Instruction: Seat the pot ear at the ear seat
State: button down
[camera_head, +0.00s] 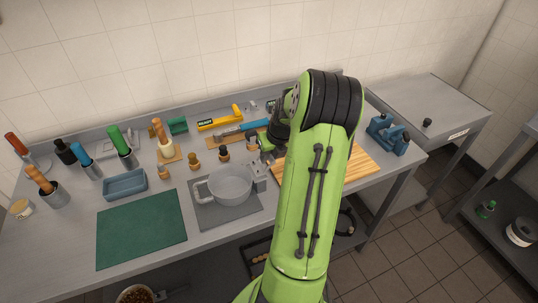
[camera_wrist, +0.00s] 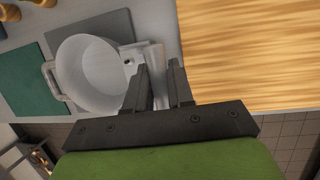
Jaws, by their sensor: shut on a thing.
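A pale grey pot (camera_head: 230,185) stands on a grey mat, with one looped ear on its left side. In the wrist view the pot (camera_wrist: 92,75) is left of my gripper (camera_wrist: 158,68). My gripper is shut on a pale grey piece, the pot ear (camera_wrist: 155,62), close to the pot's right wall. The pot ear also shows in the head view (camera_head: 260,172). The ear seat is at the pot's right side, where a small dark hole shows; the ear and fingers partly hide it. I cannot tell whether ear and seat touch.
A wooden board (camera_head: 358,165) lies to the right and a green mat (camera_head: 142,227) to the left. A blue tray (camera_head: 125,184), several handled tools in cups, and small wooden-knobbed pieces stand around the pot. A yellow tool (camera_head: 220,120) lies at the back.

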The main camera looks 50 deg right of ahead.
jog(key=shift+f+b, duration=0.4)
jog(key=shift+f, duration=0.3)
jog(key=c, duration=0.9)
grip_release()
jog(key=p+v, duration=0.6)
jog(key=v, duration=0.2)
jog(key=shift+p, duration=0.35)
